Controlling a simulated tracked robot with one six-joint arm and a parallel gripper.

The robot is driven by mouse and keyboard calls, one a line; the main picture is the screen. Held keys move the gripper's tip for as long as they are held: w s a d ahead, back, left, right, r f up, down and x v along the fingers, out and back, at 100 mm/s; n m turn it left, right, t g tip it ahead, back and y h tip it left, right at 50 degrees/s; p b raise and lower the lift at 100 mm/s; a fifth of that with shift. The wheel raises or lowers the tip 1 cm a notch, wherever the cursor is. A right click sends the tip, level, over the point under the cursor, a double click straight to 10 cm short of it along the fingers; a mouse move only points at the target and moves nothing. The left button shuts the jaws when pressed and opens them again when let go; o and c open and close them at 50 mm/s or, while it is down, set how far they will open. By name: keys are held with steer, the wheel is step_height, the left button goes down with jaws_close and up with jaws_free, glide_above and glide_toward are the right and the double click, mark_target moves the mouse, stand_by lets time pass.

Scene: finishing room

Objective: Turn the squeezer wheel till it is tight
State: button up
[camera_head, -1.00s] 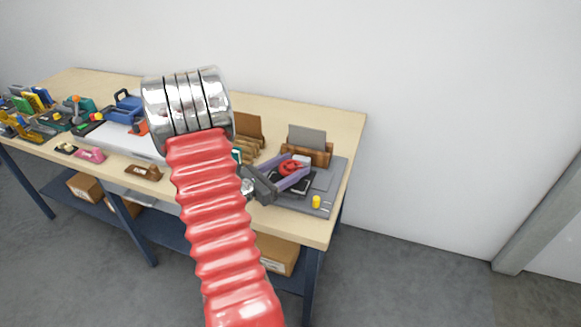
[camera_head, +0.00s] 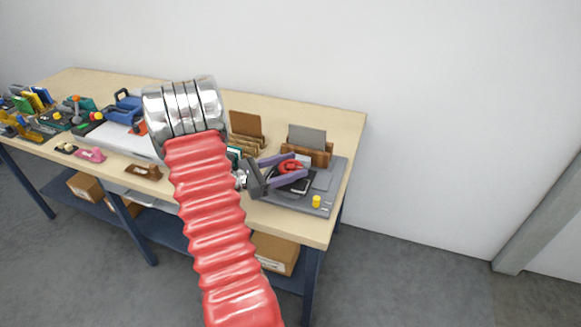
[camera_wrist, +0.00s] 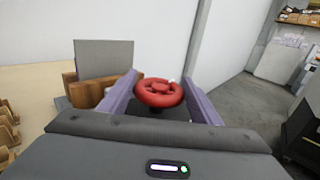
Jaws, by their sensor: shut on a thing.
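The red squeezer wheel (camera_head: 290,166) sits over a black base on the grey board at the right end of the bench. It also shows in the wrist view (camera_wrist: 158,92), between my gripper's two purple fingers. My gripper (camera_head: 291,168) reaches in from the left, with one finger on each side of the wheel, and is shut on it. In the wrist view a small pale mark shows on the wheel's far right rim. The black base beneath the wheel is partly hidden by the fingers and the wheel.
A wooden holder with a grey plate (camera_head: 308,138) stands just behind the wheel. A yellow knob (camera_head: 316,201) stands at the grey board's front right. Brown holders (camera_head: 246,124) stand left of the wheel. The wall is behind the bench.

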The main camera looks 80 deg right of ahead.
mark_target(291, 165)
steer(key=o, duration=1)
steer(key=shift+o, duration=0.2)
steer(key=shift+r, duration=5)
